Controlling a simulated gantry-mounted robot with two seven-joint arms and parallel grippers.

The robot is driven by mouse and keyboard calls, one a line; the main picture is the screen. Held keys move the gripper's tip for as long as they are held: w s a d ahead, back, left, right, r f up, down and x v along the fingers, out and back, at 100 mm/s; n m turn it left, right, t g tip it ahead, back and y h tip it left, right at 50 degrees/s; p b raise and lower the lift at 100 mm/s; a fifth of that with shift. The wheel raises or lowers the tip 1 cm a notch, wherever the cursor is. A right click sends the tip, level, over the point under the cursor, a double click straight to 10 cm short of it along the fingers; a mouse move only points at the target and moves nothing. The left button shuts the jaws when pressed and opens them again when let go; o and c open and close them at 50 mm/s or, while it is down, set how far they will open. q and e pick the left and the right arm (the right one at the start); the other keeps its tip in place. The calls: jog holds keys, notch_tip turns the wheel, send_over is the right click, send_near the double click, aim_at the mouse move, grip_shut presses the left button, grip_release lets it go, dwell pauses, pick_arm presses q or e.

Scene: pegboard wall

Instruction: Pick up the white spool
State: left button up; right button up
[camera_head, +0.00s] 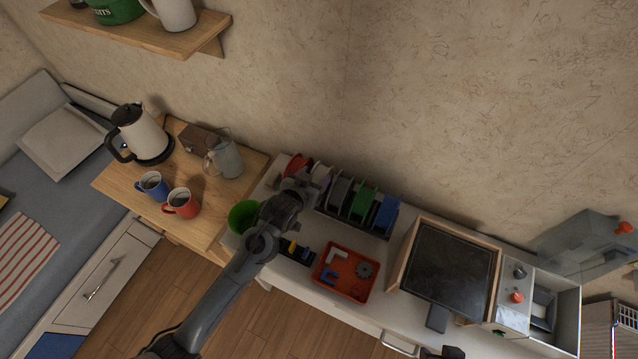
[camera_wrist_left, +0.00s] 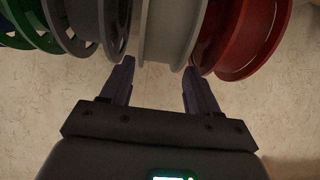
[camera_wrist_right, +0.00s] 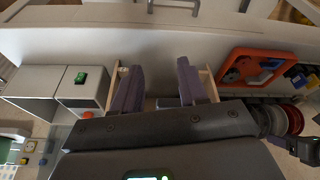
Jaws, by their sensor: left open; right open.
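The white spool (camera_head: 321,176) stands in a row of spools on a rack at the back of the white counter, between the red spool (camera_head: 297,166) and a grey spool (camera_head: 340,191). My left gripper (camera_wrist_left: 159,65) is open, and its arm partly hides the white and red spools in the head view. In the left wrist view the white spool (camera_wrist_left: 168,35) is right at the fingertips, between the two fingers; I cannot tell whether they touch it. My right gripper (camera_wrist_right: 159,65) is open and empty, near the counter's front.
Green (camera_head: 362,203) and blue (camera_head: 385,214) spools stand farther right. An orange tray (camera_head: 318,280) with small parts lies in front of the rack. A green cup (camera_head: 242,216) stands beside my left arm. A dark-topped box (camera_head: 452,272) stands to the right.

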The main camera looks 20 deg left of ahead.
aim_at(319, 176)
pick_arm(q)
jog(key=shift+x, duration=1.85)
jog(key=shift+d, duration=0.1)
jog(key=shift+c, duration=0.2)
jog(key=shift+r, duration=0.1)
grip_shut()
